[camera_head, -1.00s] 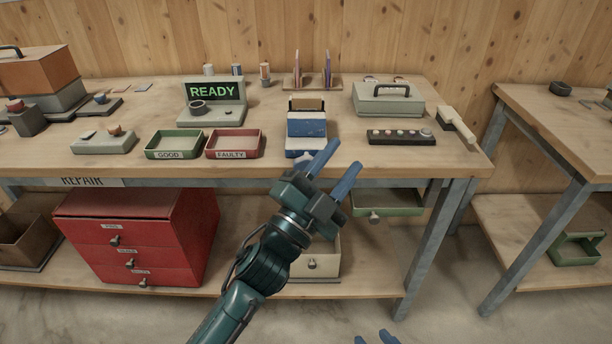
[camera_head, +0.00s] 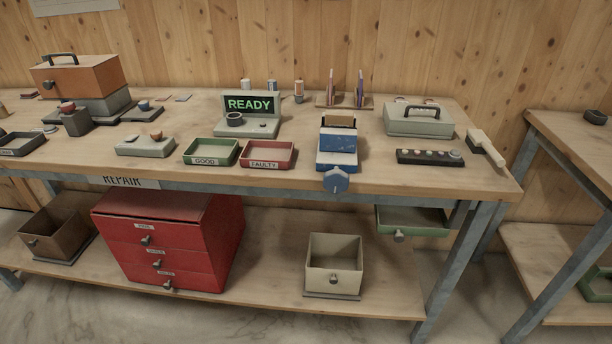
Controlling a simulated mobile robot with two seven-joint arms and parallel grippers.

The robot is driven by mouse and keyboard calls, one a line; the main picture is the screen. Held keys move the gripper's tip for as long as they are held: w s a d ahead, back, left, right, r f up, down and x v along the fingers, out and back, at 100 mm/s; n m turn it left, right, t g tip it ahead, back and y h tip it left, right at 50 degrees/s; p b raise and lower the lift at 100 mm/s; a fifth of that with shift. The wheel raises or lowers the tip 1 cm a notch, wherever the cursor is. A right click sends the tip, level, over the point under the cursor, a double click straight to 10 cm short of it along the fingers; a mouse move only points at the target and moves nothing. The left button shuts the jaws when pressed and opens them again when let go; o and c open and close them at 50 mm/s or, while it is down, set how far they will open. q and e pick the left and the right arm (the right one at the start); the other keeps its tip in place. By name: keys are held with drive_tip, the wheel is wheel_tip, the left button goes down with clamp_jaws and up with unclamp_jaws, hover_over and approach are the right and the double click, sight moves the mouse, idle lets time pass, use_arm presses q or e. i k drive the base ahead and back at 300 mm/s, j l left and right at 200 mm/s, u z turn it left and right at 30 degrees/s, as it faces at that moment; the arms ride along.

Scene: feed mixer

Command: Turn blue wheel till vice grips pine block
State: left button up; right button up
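The blue vice (camera_head: 338,150) stands near the front edge of the workbench, right of the red tray. Its blue wheel (camera_head: 336,180) faces me at the bench's front edge, with a small grey knob or hub on it. The tan pine block (camera_head: 339,121) shows at the top rear of the vice. I cannot tell whether the jaws touch it. Neither of my grippers is in view, and nothing covers the wheel.
A green GOOD tray (camera_head: 211,163) and a red FAULTY tray (camera_head: 267,165) sit left of the vice. A dark button strip (camera_head: 430,157) and a grey-green case (camera_head: 418,129) stand right. A READY screen (camera_head: 249,104) is behind. Open space lies before the bench.

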sight(335, 181)
drive_tip(key=l+u, duration=0.35)
drive_tip(key=i+l+u, duration=0.1)
drive_tip(key=u, duration=0.3)
drive_tip(key=l+u, duration=0.35)
drive_tip(key=k+l+u, duration=0.2)
drive_tip(key=l, duration=0.3)
drive_tip(key=l+u, duration=0.2)
drive_tip(key=l, duration=0.35)
